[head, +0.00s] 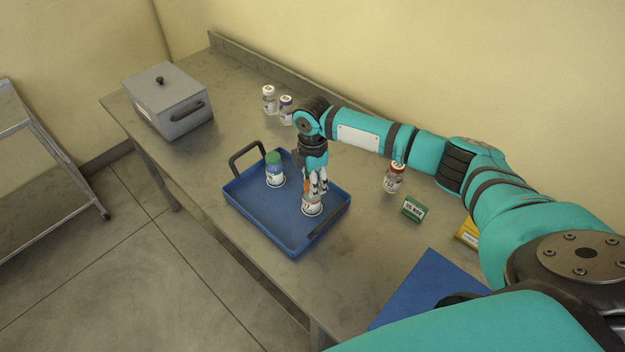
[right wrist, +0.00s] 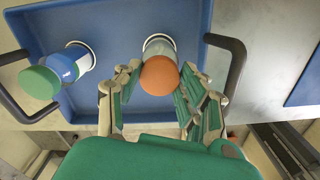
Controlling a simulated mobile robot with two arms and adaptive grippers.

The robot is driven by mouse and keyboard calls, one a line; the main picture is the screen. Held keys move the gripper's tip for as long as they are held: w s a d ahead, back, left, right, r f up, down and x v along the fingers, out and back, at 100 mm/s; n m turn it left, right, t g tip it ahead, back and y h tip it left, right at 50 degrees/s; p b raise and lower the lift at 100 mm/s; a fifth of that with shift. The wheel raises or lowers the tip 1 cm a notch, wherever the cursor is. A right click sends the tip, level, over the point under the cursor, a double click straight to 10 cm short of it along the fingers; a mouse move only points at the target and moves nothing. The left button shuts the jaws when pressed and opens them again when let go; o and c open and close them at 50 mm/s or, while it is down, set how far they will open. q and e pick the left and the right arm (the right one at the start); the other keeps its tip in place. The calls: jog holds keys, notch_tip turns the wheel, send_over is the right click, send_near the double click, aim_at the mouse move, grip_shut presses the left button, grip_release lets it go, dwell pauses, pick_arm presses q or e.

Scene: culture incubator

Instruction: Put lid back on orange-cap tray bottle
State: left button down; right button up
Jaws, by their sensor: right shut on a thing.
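The orange cap (right wrist: 159,76) sits between the fingers of my right gripper (right wrist: 160,98) in the right wrist view. My right gripper (head: 316,186) points down over the right part of the blue tray (head: 256,218) and is shut on the cap. The white-labelled tray bottle (head: 312,207) stands upright on the tray directly below; its body also shows behind the cap in the right wrist view (right wrist: 160,45). The fingers hide the join in the head view, so I cannot tell whether the cap is fully seated. My left gripper is not in view.
A green-capped bottle (head: 274,171) stands in the same tray. A red-capped bottle (head: 393,179), green box (head: 414,208), yellow box (head: 467,233) and blue mat (head: 428,287) lie to the right. Two bottles (head: 269,100) (head: 287,111) and a grey lidded box (head: 168,101) stand behind.

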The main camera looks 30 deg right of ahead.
jog(key=o, duration=1.2)
jog(key=shift+o, duration=0.2)
jog(key=shift+r+p, duration=2.55)
jog(key=shift+p, duration=0.1)
jog(key=shift+r+p, duration=0.5)
jog(key=shift+r, duration=0.5)
grip_shut()
